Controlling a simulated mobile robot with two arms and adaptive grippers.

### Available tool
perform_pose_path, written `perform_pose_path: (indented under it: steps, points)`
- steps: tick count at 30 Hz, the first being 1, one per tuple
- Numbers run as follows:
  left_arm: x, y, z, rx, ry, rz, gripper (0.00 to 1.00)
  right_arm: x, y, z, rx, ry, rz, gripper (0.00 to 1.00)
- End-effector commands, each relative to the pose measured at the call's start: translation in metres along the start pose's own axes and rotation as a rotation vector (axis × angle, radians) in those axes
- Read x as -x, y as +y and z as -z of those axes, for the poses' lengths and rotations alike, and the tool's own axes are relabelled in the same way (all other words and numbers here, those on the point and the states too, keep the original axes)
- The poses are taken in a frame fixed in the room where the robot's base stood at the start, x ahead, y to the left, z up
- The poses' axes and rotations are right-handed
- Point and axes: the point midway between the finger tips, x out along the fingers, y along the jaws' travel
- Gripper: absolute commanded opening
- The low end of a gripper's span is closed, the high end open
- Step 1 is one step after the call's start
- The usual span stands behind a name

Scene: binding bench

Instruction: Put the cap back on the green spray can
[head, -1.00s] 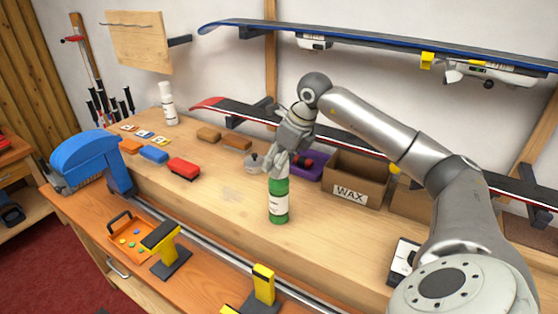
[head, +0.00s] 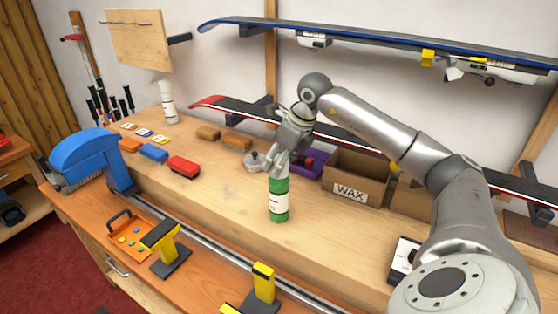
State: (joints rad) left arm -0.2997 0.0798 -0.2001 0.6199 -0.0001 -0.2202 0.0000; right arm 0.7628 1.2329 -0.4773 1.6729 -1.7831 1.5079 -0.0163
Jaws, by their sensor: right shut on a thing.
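The green spray can (head: 279,205) stands upright on the wooden bench top, with a pale label around its middle. My right gripper (head: 277,169) is directly over the can's top, tilted down from the upper right. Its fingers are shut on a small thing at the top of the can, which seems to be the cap. The fingers hide most of it and the can's nozzle, so I cannot tell whether the cap is seated or just above. My left gripper is not in view.
A WAX box (head: 350,190) and a purple tray (head: 313,170) stand behind the can to the right. A round metal item (head: 252,161) lies behind the gripper. A red block (head: 184,166) and a white bottle (head: 168,105) are farther left.

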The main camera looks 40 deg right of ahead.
Motion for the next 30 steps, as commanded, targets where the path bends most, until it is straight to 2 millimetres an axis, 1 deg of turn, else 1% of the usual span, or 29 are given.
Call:
perform_pose_path:
  steps: [17, 18, 23, 24, 30]
  points:
    - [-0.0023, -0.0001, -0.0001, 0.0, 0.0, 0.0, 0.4, -0.0031, -0.0001, 0.0014, 0.0, 0.0, 0.0, 0.38]
    - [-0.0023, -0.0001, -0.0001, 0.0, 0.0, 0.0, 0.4, -0.0031, -0.0001, 0.0014, 0.0, 0.0, 0.0, 0.49]
    - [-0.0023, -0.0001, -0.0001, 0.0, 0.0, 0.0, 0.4, -0.0031, -0.0001, 0.0014, 0.0, 0.0, 0.0, 0.69]
    - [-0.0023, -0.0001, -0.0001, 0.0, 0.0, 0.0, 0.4, -0.0031, -0.0001, 0.0014, 0.0, 0.0, 0.0, 0.71]
    - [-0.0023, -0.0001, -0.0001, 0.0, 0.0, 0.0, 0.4, -0.0031, -0.0001, 0.0014, 0.0, 0.0, 0.0, 0.71]
